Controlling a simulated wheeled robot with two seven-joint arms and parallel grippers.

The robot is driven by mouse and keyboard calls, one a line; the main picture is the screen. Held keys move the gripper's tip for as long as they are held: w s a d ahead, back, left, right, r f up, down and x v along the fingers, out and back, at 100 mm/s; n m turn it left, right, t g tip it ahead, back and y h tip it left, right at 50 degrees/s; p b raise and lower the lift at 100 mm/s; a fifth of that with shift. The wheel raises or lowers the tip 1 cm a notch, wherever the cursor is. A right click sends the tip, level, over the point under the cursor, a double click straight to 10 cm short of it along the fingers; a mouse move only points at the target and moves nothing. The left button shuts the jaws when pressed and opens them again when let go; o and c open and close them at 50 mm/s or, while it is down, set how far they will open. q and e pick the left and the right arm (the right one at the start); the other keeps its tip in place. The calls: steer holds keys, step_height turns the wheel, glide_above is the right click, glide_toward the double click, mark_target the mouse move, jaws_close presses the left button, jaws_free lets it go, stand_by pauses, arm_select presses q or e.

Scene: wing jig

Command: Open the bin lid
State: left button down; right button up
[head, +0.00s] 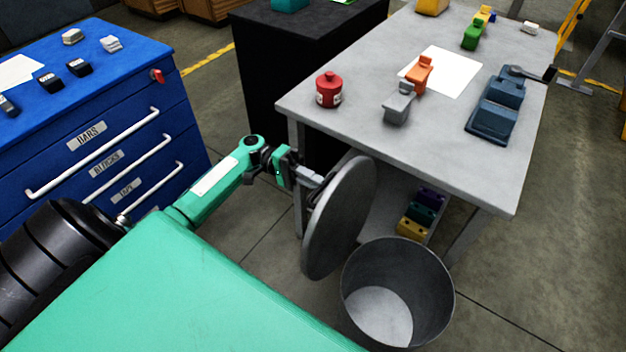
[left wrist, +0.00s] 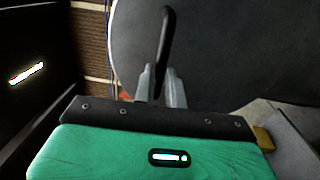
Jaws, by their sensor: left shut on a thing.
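The bin (head: 398,292) is a grey round can on the floor at the lower middle of the head view, with its mouth uncovered and its inside showing. Its round grey lid (head: 342,218) stands steeply tilted at the bin's left side. My left gripper (head: 314,182) is at the lid's left face. In the left wrist view, its fingers (left wrist: 161,84) are shut on the dark lid handle (left wrist: 166,38), and the lid (left wrist: 225,50) fills the upper right. My right gripper is not in view.
A grey worktable (head: 445,140) stands just behind the lid, carrying a red pot (head: 329,89), an orange part (head: 419,73) and a blue device (head: 493,108). A blue drawer cabinet (head: 100,110) stands at left. Floor is clear right of the bin.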

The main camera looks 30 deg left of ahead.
arm_select(q)
steer(key=c, duration=1.5)
jaws_free()
steer(key=shift+s+d+f, duration=0.15)
steer(key=shift+d+f, duration=0.05)
steer(key=shift+f, duration=0.55)
steer(key=shift+o, duration=0.2)
steer(key=shift+r, duration=0.15)
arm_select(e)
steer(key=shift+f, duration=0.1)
